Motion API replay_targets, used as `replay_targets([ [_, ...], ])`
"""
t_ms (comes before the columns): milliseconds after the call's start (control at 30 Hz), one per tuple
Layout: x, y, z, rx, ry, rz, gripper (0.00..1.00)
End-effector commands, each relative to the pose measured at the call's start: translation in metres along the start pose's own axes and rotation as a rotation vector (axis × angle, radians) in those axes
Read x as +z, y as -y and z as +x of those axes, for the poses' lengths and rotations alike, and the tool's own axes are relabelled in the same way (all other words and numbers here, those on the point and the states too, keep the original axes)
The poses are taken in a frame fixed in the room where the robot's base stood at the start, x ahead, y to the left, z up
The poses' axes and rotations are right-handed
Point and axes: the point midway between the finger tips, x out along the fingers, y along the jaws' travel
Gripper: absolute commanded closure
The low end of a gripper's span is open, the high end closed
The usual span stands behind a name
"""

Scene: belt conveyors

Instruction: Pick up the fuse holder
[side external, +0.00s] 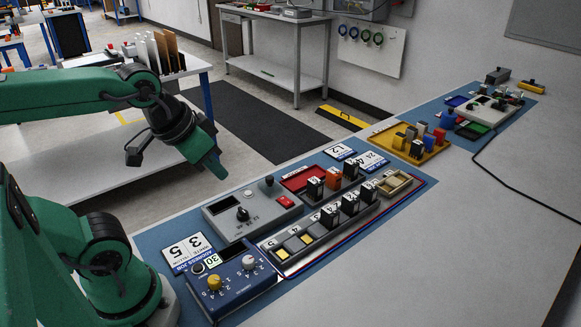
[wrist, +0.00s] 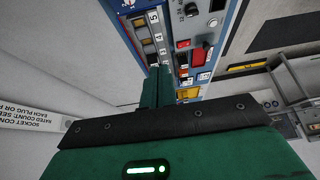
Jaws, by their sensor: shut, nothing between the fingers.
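Several black blocks with white number labels, which look like fuse holders, stand upright in a grey slotted rail, one of them at its middle (side external: 349,204). I cannot tell which one is the fuse holder of the task. My gripper (side external: 217,168) is shut and empty, in the air to the left of and above the grey switch box. In the wrist view its fingers (wrist: 157,84) are together and cover part of the rail (wrist: 153,32).
A grey box with a knob (side external: 255,212) and a blue box with dials (side external: 235,286) stand on the blue mat, left of the blocks. A yellow tray (side external: 432,151) holds coloured blocks farther right. The white surface (side external: 460,230) in front is mostly clear.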

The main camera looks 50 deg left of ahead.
Motion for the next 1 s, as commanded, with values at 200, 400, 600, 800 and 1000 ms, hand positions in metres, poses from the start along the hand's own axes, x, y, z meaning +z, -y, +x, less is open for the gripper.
replay_targets([
  [200, 0.0, 0.0, 0.0, 0.0, 0.0, 0.0, 0.61],
  [400, 0.0, 0.0, 0.0, 0.0, 0.0, 0.0, 0.38],
  [600, 0.0, 0.0, 0.0, 0.0, 0.0, 0.0, 0.38],
  [800, -0.006, -0.001, 0.002, 0.002, 0.014, 0.0, 0.38],
  [1000, -0.025, -0.003, 0.008, 0.005, 0.054, -0.001, 0.38],
])
